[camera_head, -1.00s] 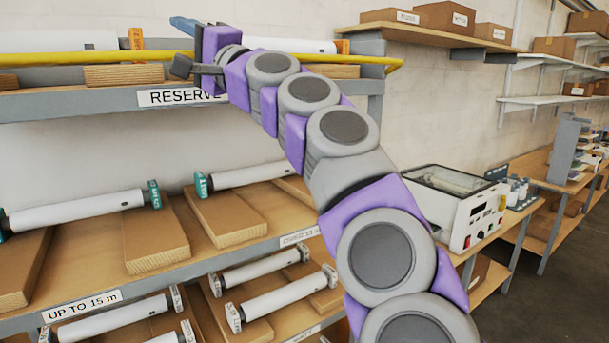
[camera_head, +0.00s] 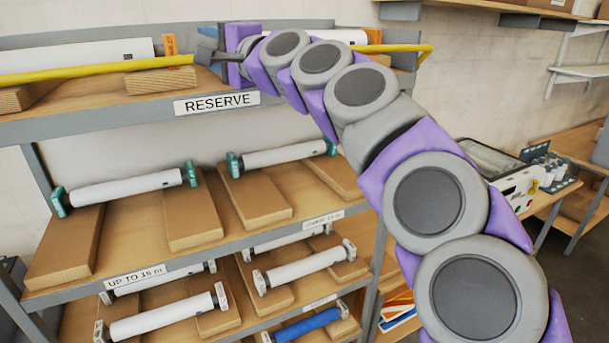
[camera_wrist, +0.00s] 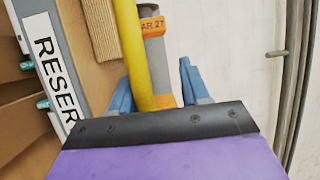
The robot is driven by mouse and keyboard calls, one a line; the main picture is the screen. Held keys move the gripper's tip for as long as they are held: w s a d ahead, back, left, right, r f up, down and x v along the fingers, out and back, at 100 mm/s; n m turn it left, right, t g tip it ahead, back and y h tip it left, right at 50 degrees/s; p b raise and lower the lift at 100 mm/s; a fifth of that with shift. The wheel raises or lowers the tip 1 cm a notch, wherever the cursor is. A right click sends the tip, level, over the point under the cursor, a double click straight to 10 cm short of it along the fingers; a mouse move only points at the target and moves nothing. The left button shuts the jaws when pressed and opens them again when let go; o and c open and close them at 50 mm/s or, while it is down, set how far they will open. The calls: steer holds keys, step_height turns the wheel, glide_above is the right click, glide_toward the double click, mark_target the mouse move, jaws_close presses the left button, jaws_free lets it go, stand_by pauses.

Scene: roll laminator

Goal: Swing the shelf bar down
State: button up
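The yellow shelf bar (camera_head: 100,70) runs across the front of the top shelf, above the RESERVE label (camera_head: 217,103). Its bent right end shows near the shelf's right end. My gripper (camera_head: 208,55) is at the bar, above the label. In the wrist view the bar (camera_wrist: 131,40) passes lengthwise between the two blue fingers of my gripper (camera_wrist: 155,76). The fingers stand apart, with the bar nearer the left one and a gap on the right. The dark and purple gripper body hides the bar's lower part there.
White rolls (camera_head: 80,62) lie behind the bar on the top shelf, one with an orange tag (camera_wrist: 152,26). Lower shelves hold several rolls on wooden boards (camera_head: 190,220). The laminator (camera_head: 515,190) stands at the right. Bare wall lies right of the gripper in the wrist view.

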steer(key=shift+w+a+r+g+h+p, duration=0.25)
steer(key=shift+w+r+g+h+p, duration=0.25)
steer(key=shift+p, duration=1.95)
steer(key=b+v, duration=0.3)
steer(key=v, duration=1.5)
steer(key=s+d+f+n+g+h+b, duration=0.1)
steer(key=s+f, duration=0.5)
steer(key=f, duration=1.2)
steer(key=s+d+f+n+g+h+b, duration=0.2)
steer(key=s+f+n+g+h+b, duration=0.2)
steer(key=f, duration=1.3)
steer(key=s+h+b, duration=0.2)
steer(key=b, duration=0.2)
steer(key=shift+f+n+h+b, duration=0.3)
steer(key=shift+f+n, duration=0.1)
steer(key=shift+d, duration=0.1)
steer(key=shift+c, duration=0.2)
